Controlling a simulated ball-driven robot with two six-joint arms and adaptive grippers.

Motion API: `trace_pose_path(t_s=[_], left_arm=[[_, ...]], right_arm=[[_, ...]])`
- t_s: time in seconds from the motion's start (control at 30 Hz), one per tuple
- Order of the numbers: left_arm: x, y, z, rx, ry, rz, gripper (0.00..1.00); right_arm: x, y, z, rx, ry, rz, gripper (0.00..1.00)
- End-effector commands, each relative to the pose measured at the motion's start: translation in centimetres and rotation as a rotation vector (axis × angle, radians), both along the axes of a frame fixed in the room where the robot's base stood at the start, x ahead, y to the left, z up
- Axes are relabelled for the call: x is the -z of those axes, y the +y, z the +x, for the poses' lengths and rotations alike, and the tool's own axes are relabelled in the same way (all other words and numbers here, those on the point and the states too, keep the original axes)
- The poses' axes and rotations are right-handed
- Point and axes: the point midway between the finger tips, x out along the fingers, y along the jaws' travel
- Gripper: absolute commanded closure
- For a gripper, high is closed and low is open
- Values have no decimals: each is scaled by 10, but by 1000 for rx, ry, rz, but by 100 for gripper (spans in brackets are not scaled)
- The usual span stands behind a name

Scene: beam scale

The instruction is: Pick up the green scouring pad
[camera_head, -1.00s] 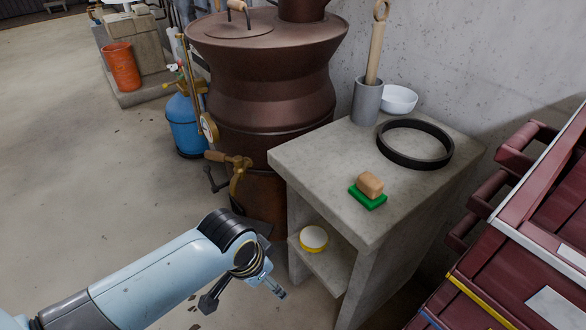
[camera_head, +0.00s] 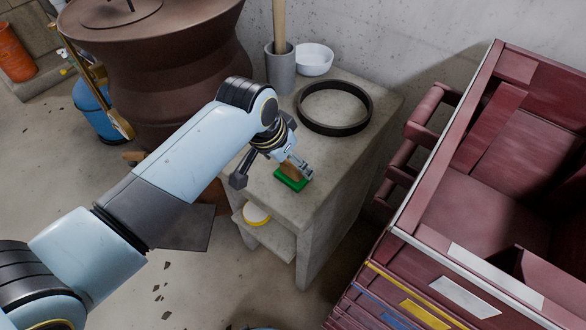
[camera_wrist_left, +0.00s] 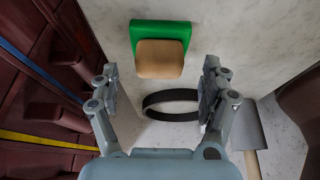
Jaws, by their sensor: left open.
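The green scouring pad (camera_head: 288,182) lies on the concrete stand (camera_head: 330,172), near its front edge. A tan block (camera_wrist_left: 160,59) rests on the pad and covers part of it. In the left wrist view the pad (camera_wrist_left: 148,31) shows beyond the block, at the top. My left gripper (camera_head: 298,164) is at the block and pad in the head view, partly hiding them. In the left wrist view its two fingers (camera_wrist_left: 159,75) are spread wide, with nothing held, and the block lies between and ahead of them. My right gripper is not in view.
A black ring (camera_head: 335,128), a grey holder (camera_head: 281,72) with a wooden handle and a white bowl (camera_head: 314,59) stand farther back on the stand. A yellow-rimmed tin (camera_head: 256,215) is on the lower shelf. A dark red cart (camera_head: 455,200) is at the right, a brown vessel (camera_head: 150,70) at the left.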

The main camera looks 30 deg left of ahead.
Motion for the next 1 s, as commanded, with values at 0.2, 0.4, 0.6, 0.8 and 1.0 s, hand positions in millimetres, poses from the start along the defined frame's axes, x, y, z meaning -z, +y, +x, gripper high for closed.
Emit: trace_pose_path(t_s=[0.2,0.4,0.6,0.8,1.0], left_arm=[[25,-3,12,0,1,0,20],[27,-3,13,0,0,0,20],[27,-3,13,0,0,0,38],[27,-3,13,0,0,0,65],[27,-3,13,0,-1,0,82]], right_arm=[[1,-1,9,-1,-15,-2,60],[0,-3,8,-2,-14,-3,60],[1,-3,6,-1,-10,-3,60],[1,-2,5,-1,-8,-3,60],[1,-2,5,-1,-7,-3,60]])
